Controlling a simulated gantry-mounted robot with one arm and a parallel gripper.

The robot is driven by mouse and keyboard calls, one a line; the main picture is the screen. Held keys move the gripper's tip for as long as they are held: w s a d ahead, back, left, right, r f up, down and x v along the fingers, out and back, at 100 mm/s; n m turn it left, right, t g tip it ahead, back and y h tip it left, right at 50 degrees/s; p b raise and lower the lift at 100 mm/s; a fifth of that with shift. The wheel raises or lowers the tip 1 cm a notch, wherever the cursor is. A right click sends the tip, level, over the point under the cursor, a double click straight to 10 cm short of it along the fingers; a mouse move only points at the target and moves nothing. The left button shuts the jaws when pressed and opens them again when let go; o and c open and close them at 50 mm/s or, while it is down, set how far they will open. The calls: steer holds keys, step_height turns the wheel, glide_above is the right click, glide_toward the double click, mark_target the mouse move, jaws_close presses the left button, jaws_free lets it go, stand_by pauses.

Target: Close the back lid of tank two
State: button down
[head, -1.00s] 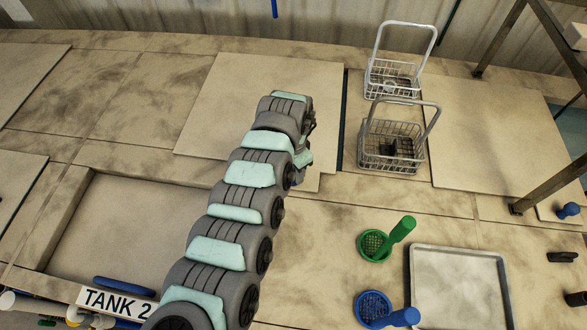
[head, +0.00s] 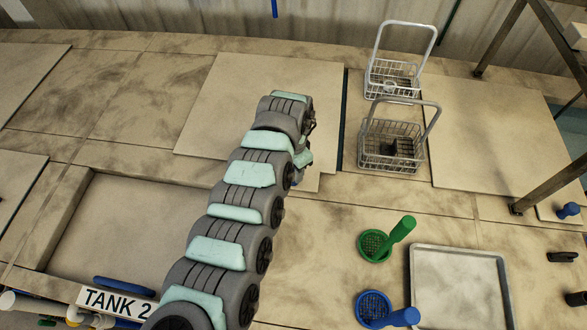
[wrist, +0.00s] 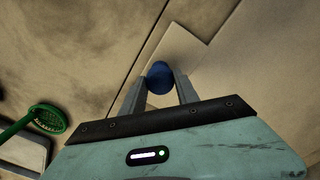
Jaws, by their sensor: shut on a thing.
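My gripper (wrist: 161,84) is shut on a blue round knob (wrist: 158,72) in the wrist view, with one finger on each side of it. The knob is beside or on a pale flat lid panel (wrist: 235,62); its base is hidden. In the head view a pale lid panel (head: 265,80) lies flat behind the tank two sign (head: 116,302), near the middle of the deck. My arm covers the panel's front part, and the fingers and knob are hidden there. A recessed open basin (head: 125,230) is right behind the sign.
Two wire baskets (head: 378,157) with raised handles stand just right of the panel, by a dark narrow gap. A green strainer (head: 374,245), a blue strainer (head: 374,308) and a tray (head: 455,290) lie at the front right. The deck left of the panel is clear.

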mark_target(307, 183)
steer(key=d, duration=0.1)
steer(key=d+b, duration=0.1)
steer(key=d, duration=0.2)
steer(key=shift+s+d, duration=0.15)
steer(key=shift+s, duration=0.15)
steer(key=c, duration=0.9)
jaws_free()
steer(key=shift+d, duration=0.1)
steer(key=shift+r, duration=0.3)
step_height(307, 183, up, 10)
steer(key=b, duration=0.3)
steer(key=shift+r, duration=0.2)
